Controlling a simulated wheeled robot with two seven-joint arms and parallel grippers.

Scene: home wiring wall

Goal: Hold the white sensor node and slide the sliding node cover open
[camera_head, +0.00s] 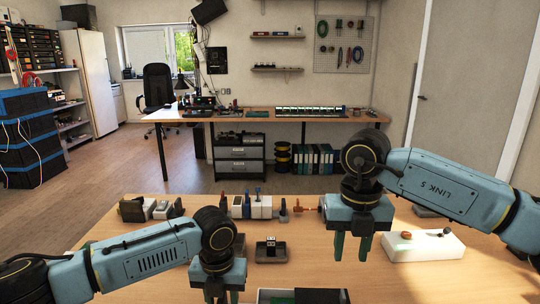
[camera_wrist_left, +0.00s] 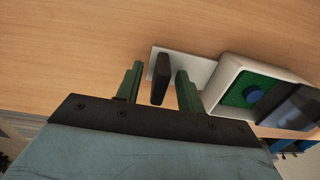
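The white sensor node (camera_wrist_left: 222,77) shows in the left wrist view as a white housing with a green board and a blue round part inside. A dark sliding node cover (camera_wrist_left: 298,108) lies over its right part. A white plate with an upright dark tab (camera_wrist_left: 160,78) adjoins the housing. My left gripper (camera_wrist_left: 158,90) is open, its green fingers on either side of the tab with small gaps. In the head view the node cover (camera_head: 322,297) is cut by the bottom edge, near my left gripper (camera_head: 221,296). My right gripper (camera_head: 352,248) is open and empty above the table.
A white box (camera_head: 423,246) with a red and a dark part stands at the right. A dark block (camera_head: 270,252) with a small upright piece sits mid-table. Several holders and tools line the far edge. Bare wood lies around the node.

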